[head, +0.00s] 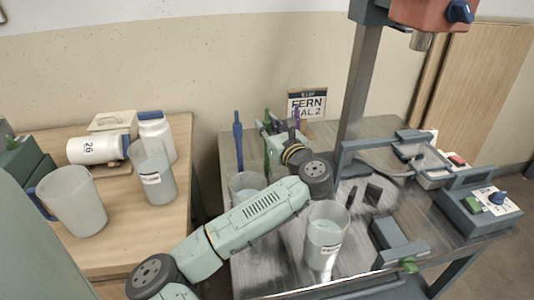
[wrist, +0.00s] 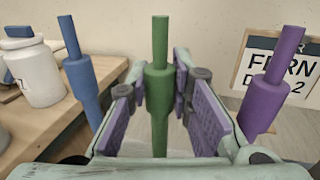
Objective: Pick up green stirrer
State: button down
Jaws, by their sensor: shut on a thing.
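The green stirrer (wrist: 158,90) stands upright in the middle of the wrist view, between the two purple-padded fingers of my gripper (wrist: 162,105). My gripper is shut on it. In the head view a small part of the green stirrer (head: 267,117) shows above my gripper (head: 268,132), and my arm hides much of what is below. A blue stirrer (wrist: 84,85) stands to the left of the gripper and a purple stirrer (wrist: 270,92) to the right. The blue stirrer also shows in the head view (head: 238,140).
A sign reading FERN (head: 307,104) stands behind the stirrers. A clear bucket (head: 325,240) stands right of my arm, another (head: 247,185) behind it. The mixer column (head: 357,85) rises to the right. The left table (head: 125,245) holds jars and jugs.

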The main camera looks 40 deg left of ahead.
jog(key=shift+r, duration=0.1)
notch_tip(320, 180, up, 10)
jog(key=shift+b, duration=0.85)
notch_tip(320, 180, up, 9)
jog(key=p, duration=0.5)
jog(key=shift+p, duration=0.35)
